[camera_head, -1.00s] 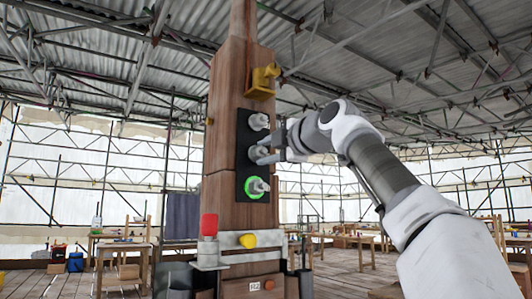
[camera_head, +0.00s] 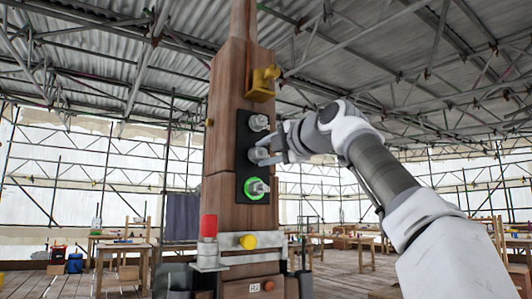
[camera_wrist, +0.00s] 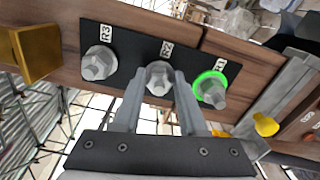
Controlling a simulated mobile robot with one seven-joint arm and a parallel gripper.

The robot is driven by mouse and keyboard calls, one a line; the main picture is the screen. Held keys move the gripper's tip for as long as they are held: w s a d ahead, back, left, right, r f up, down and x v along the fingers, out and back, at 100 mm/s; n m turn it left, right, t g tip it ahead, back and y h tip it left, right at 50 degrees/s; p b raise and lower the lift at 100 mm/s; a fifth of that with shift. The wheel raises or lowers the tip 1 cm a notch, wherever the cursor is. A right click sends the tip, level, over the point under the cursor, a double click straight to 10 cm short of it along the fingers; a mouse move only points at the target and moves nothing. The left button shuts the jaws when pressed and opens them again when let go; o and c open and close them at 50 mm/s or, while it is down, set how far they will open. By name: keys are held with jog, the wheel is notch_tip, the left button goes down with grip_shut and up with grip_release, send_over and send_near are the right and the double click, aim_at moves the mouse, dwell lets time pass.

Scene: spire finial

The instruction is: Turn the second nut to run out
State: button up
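The second nut, a grey hex nut labelled R2 (camera_wrist: 159,78), sits in the middle of a black plate (camera_wrist: 128,45); it also shows in the head view (camera_head: 257,154). My gripper (camera_wrist: 160,80) faces it, with one finger on each side of the nut. The fingers lie very close to its sides; I cannot tell whether they touch it. The nut labelled R3 (camera_wrist: 99,63) is to the left in the wrist view. The nut with a lit green ring (camera_wrist: 211,89) is to the right; it is the lowest one in the head view (camera_head: 257,188).
The plate is fixed on a tall wooden spire (camera_head: 222,150). A yellow bracket (camera_head: 263,83) juts out above the plate. Below are a grey ledge, a red cylinder (camera_head: 208,226) and a yellow knob (camera_head: 248,242). Worktables stand well behind.

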jog(key=o, duration=0.4)
jog(key=shift+c, duration=0.2)
jog(key=b+v, duration=0.7)
jog(key=v, duration=1)
jog(key=shift+s, duration=0.2)
jog(key=shift+d, duration=0.15)
